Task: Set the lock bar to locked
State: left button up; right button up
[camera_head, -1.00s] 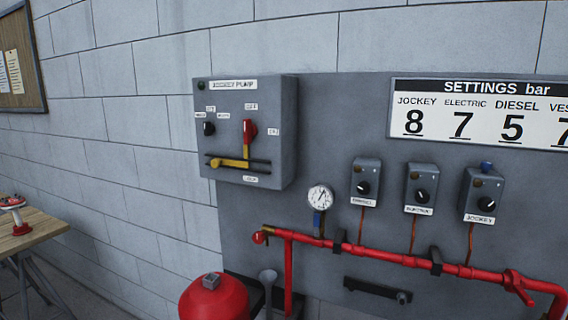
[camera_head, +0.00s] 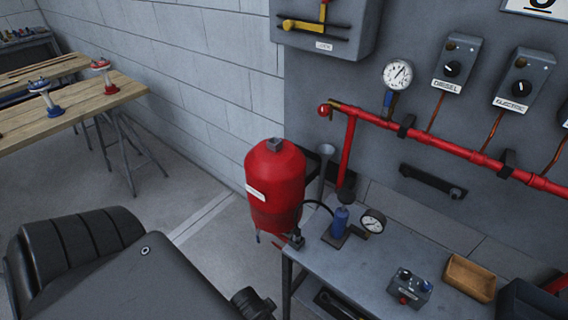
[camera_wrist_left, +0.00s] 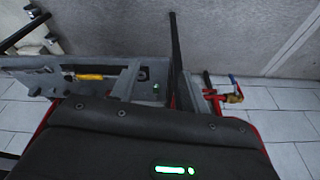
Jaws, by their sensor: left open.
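The yellow lock bar (camera_head: 303,26) lies across a dark slot at the lower part of the grey jockey pump box (camera_head: 352,42), at the top of the head view. Its knob end is toward the left of the slot. The white lock label (camera_head: 324,46) is below it. The yellow lower part of the upright switch handle meets the bar's right end; the top of the box is cut off. My left gripper (camera_wrist_left: 158,88) is open in the left wrist view, with nothing clearly between its fingers. My right gripper is not in view.
A red tank (camera_head: 275,190) stands below the box, beside a grey bench (camera_head: 345,262) with a gauge and tools. A red pipe (camera_head: 455,150) runs along the panel. A wooden table (camera_head: 90,100) is at left. Open floor lies between table and tank.

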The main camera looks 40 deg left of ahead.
pick_arm(q)
notch_tip(320, 180, up, 10)
jog(key=w+a+r+m+t, duration=0.1)
jog(key=w, duration=0.2)
jog(key=w+a+r+m+t+y, duration=0.1)
jog(key=w+a+r+m+t, duration=0.4)
jog(key=w+r, duration=0.45)
jog(key=w+a+r+m+t, duration=0.3)
jog(key=w+a+r+m, duration=0.1)
jog(key=w+r+m, duration=0.5)
jog(key=m+t, duration=0.6)
jog(key=m, duration=1.3)
send_near(286, 25)
jog(key=w+p, duration=0.5)
jog(key=w, duration=0.3)
jog(key=shift+a+p, duration=0.15)
jog(key=shift+p, duration=0.2)
jog(key=shift+w+f, duration=0.1)
jog(key=shift+w, duration=0.4)
